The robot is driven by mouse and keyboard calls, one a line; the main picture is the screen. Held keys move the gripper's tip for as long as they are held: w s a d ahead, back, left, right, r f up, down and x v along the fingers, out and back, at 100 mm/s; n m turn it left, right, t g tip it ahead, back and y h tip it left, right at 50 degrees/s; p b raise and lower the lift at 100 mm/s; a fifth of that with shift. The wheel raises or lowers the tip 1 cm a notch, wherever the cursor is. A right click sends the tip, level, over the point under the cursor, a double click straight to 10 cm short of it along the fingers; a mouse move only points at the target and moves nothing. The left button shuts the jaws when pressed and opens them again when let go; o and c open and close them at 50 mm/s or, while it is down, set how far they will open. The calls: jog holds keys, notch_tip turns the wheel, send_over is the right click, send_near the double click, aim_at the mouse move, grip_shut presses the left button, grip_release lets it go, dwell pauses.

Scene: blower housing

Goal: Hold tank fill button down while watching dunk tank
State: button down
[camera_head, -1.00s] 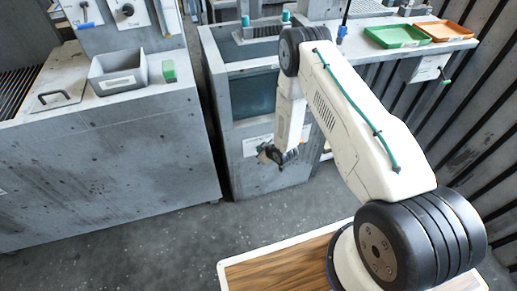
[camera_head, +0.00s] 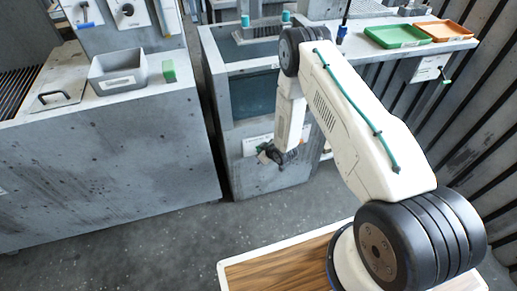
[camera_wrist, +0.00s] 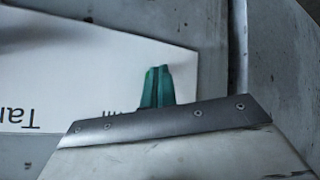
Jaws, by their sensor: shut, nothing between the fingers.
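The dunk tank (camera_head: 208,65) is a grey tank with a dark teal window (camera_head: 253,96) in its front, left of my arm in the head view. A white label (camera_head: 256,144) is on the front below the window. In the wrist view the label (camera_wrist: 90,65) shows upside-down lettering, partly hidden, that reads like "Tank fill". My gripper's green fingertips (camera_wrist: 156,86) are together, with nothing between them, over the label's edge. My gripper (camera_head: 268,156) is low at the tank's front in the head view. The fill button is not visible, so I cannot tell whether the fingers touch it.
A grey counter (camera_head: 100,150) stands at left, with a grey bin (camera_head: 118,72) and a green block (camera_head: 169,71). Green (camera_head: 398,36) and orange (camera_head: 446,31) trays lie on a shelf at back right. Bare floor (camera_head: 150,245) lies in front of the counter.

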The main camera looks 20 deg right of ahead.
dwell(0.3)
jog(key=shift+s, duration=0.8)
jog(key=shift+s, duration=0.1)
jog(key=shift+s, duration=2.4)
